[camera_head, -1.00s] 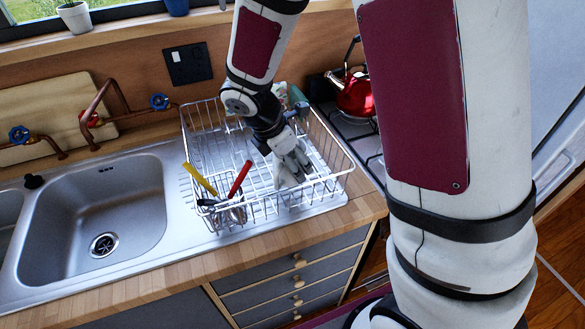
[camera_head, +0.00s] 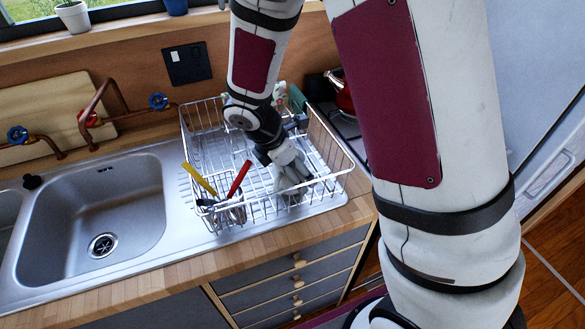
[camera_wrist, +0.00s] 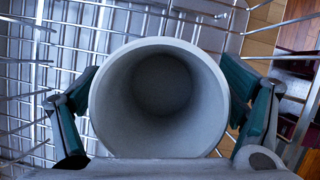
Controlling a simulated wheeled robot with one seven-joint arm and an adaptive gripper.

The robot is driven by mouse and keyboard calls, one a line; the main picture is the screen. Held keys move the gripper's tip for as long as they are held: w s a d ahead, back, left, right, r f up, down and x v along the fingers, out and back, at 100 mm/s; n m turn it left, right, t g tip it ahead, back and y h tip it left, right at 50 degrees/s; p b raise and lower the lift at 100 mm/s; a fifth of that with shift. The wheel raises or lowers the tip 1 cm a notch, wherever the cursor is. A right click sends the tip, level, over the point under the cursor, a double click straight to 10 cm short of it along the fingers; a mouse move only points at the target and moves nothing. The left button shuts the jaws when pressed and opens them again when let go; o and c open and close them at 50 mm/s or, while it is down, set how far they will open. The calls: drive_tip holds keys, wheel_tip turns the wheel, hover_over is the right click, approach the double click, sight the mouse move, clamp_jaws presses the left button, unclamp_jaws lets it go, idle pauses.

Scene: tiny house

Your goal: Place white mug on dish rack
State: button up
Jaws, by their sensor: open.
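In the wrist view, the white mug (camera_wrist: 160,118) fills the middle with its open mouth facing the camera. My gripper (camera_wrist: 160,95) is open, with one dark green finger on each side of the mug; I cannot tell whether they touch it. The wire dish rack (camera_wrist: 28,88) shows behind and around the mug. In the head view, my gripper (camera_head: 290,172) reaches down inside the dish rack (camera_head: 195,140), toward its right front part. There the mug is hard to tell apart from the pale gripper parts.
A cutlery holder with a yellow-handled utensil (camera_head: 198,178) and a red-handled utensil (camera_head: 239,178) is at the rack's front left. Some items (camera_head: 281,93) stand at its back. The sink (camera_head: 100,215) lies left; a red kettle (camera_head: 345,98) is partly hidden behind my arm.

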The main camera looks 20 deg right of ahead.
drive_tip(key=v, duration=1.2)
drive_tip(key=s+d+r+m+t+y, duration=0.2)
drive_tip(key=s+r+m, duration=0.5)
drive_tip(key=s+m, duration=0.2)
drive_tip(key=s+d+r+m+t+y, duration=0.2)
drive_tip(key=s+r+m, duration=0.4)
drive_tip(key=s+m, duration=0.3)
drive_tip(key=shift+s+d+r+m, duration=0.2)
drive_tip(key=shift+s+r+m, duration=0.2)
drive_tip(key=shift+m, duration=0.7)
